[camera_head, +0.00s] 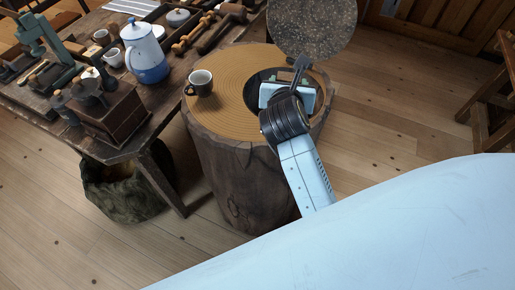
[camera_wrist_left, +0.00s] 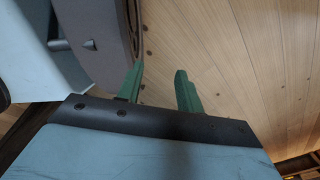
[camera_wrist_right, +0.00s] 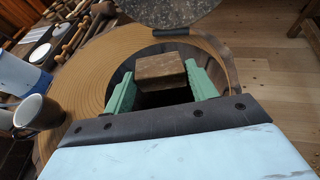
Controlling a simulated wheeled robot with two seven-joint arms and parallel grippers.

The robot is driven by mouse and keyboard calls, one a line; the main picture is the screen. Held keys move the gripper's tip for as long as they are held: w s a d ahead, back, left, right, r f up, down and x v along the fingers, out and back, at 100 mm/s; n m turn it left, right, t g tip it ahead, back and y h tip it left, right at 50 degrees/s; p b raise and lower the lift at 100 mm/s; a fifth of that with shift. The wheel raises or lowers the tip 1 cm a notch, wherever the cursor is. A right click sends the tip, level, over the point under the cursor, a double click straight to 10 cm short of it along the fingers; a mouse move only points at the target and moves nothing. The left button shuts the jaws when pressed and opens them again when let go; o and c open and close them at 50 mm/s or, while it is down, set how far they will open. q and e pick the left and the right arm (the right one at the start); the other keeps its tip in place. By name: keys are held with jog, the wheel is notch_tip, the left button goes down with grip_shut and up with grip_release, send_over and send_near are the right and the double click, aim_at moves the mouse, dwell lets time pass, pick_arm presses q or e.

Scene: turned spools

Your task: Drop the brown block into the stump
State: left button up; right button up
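The stump (camera_head: 235,170) stands upright on the floor, with a ringed tan top and a dark round opening (camera_head: 252,92). Its speckled round lid (camera_head: 312,25) is raised at the far side. My right gripper (camera_head: 292,84) is over the opening; the right wrist view shows its green fingers on either side of the brown block (camera_wrist_right: 160,70). The block sits between the fingertips above the dark hole, apparently gripped.
A dark mug (camera_head: 200,84) stands on the stump's top, left of the opening. A workbench (camera_head: 165,122) at the left carries a white and blue pot (camera_head: 146,55), wooden tools and boxes. A dark sack (camera_head: 125,190) is under it. Bare floor lies right of the stump.

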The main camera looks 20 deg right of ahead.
jog(key=o, duration=0.4)
pick_arm(q)
jog(key=shift+w+a, duration=0.15)
jog(key=shift+a, duration=0.05)
jog(key=d+r+p, duration=0.4)
jog(key=shift+d+h, duration=0.3)
jog(key=shift+d, duration=0.05)
pick_arm(e)
jog(key=v, duration=1.3)
jog(key=shift+s+a, duration=0.15)
jog(key=shift+s, duration=0.05)
pick_arm(q)
jog(key=shift+a, duration=0.3)
